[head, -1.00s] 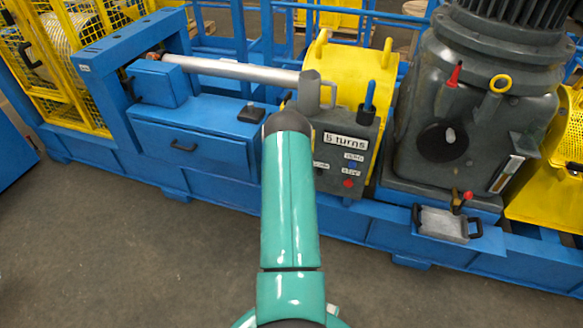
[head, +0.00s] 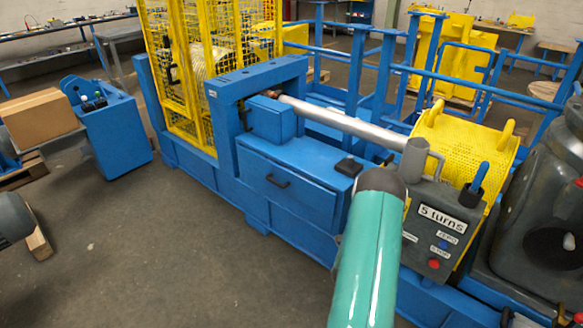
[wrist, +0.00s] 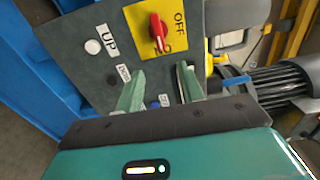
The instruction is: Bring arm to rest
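My gripper (wrist: 161,84) shows in the wrist view with its two green fingers apart and nothing seen between them. Beyond the fingers is a grey panel (wrist: 95,75) with a white button (wrist: 93,46) labelled UP and a red rotary switch (wrist: 157,31) on a yellow OFF plate. Whether the fingers touch the panel I cannot tell. In the head view my teal arm reaches up toward the machine and hides my gripper. A grey control box (head: 428,240) marked "5 turns" stands right of the arm, with a red button (head: 433,264).
The blue machine frame (head: 290,215) runs across the head view, with a yellow mesh cage (head: 190,75) and a long metal rod (head: 345,122). A perforated yellow drum (head: 470,140) and a grey motor housing (head: 550,230) stand right. The floor (head: 140,260) at front left is open.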

